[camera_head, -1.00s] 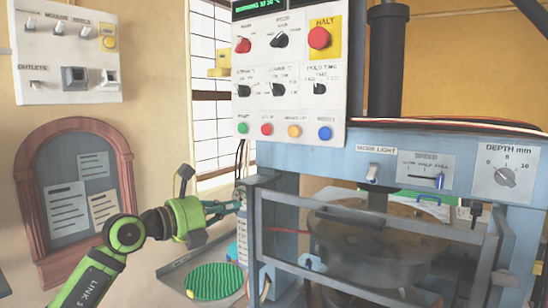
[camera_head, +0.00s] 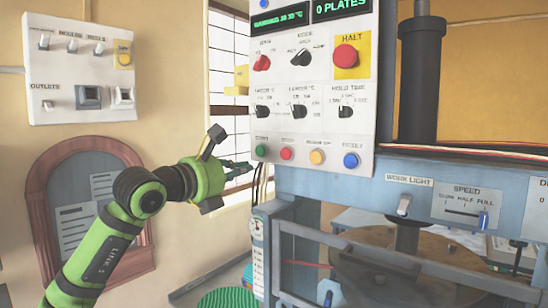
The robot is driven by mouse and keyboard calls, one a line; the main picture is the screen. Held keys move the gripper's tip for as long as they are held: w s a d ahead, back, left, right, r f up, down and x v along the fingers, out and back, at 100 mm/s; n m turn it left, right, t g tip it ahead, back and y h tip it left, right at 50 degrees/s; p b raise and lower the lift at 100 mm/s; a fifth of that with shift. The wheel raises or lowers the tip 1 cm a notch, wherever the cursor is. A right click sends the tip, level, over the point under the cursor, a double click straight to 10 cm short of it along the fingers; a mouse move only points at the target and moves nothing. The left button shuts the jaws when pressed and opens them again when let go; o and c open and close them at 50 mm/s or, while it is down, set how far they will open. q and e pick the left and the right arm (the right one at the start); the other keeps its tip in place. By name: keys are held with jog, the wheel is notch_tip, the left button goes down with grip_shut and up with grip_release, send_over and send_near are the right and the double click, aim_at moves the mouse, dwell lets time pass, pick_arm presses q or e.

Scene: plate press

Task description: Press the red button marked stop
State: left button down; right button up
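The small red button (camera_head: 286,154) is on the lower row of the white control panel (camera_head: 330,115), between a green button (camera_head: 262,150) and a yellow one (camera_head: 317,157). The label above it is too blurred to read surely. A blue button (camera_head: 351,160) ends the row. My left gripper (camera_head: 248,168) is at the panel's lower left edge, left of and slightly below the green button, its fingers pointing right. Its fingers look close together, but whether they are shut is unclear. I cannot tell whether it touches the panel. My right gripper is not in view.
A larger red HALT button (camera_head: 345,56) on a yellow plate sits higher on the panel, with several knobs beside and below it. The blue press frame (camera_head: 340,195) lies below the panel. An outlet box (camera_head: 80,70) and an arched board (camera_head: 85,200) are on the left wall.

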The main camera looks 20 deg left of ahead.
aim_at(281, 158)
pick_arm(q)
jog(key=p+x, duration=0.5)
jog(key=x, duration=0.5)
jog(key=shift+w+r+p, duration=0.1)
jog(key=shift+r+p, duration=0.05)
jog(key=shift+p, duration=0.2)
jog(key=shift+w+d+p, duration=0.25)
jog(key=shift+w+p, duration=0.05)
jog(key=shift+w, duration=0.3)
